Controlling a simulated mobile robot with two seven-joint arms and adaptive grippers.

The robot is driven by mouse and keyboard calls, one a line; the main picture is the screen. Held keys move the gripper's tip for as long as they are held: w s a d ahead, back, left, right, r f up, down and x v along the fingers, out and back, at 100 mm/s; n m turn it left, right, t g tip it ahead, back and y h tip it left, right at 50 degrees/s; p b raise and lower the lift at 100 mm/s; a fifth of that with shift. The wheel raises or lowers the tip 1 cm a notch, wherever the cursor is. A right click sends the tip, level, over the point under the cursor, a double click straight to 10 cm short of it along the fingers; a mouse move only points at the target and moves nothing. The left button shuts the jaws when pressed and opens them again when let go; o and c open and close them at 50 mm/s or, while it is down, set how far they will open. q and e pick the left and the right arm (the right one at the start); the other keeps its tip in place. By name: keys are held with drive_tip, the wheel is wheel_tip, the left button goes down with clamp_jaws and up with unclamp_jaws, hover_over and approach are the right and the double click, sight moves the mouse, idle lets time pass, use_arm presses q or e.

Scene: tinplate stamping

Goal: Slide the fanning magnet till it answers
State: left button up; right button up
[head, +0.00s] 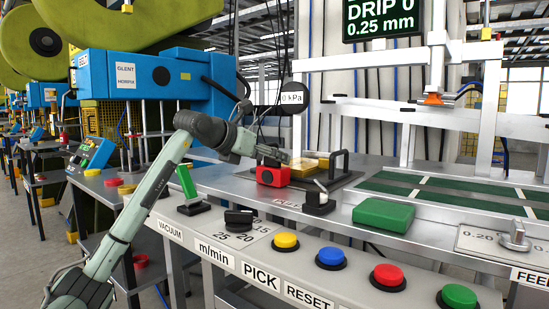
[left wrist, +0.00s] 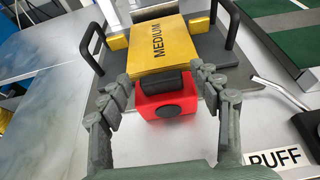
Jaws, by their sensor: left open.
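The fanning magnet appears to be the red block with a black round face and black top (head: 270,177). It stands at the near edge of a stack of yellow sheets (head: 312,162). In the left wrist view the red block (left wrist: 166,105) sits between the fingers, and the yellow stack (left wrist: 157,45) behind it reads MEDIUM. My left gripper (left wrist: 166,82) is open, with one finger on each side of the block's upper part. Whether the fingers touch it I cannot tell. In the head view the gripper (head: 272,154) is just above the block. My right gripper is not in view.
Black handles (head: 339,163) rise beside the stack. A green pad (head: 383,217), a small black stand (head: 319,201) and a dial (head: 239,218) are on the bench. Buttons line the front panel, including a yellow one (head: 286,241). A screen (head: 381,18) reads DRIP 0, 0.25 mm.

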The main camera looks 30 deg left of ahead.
use_arm(q)
drive_tip(key=shift+x, duration=0.8)
clamp_jaws()
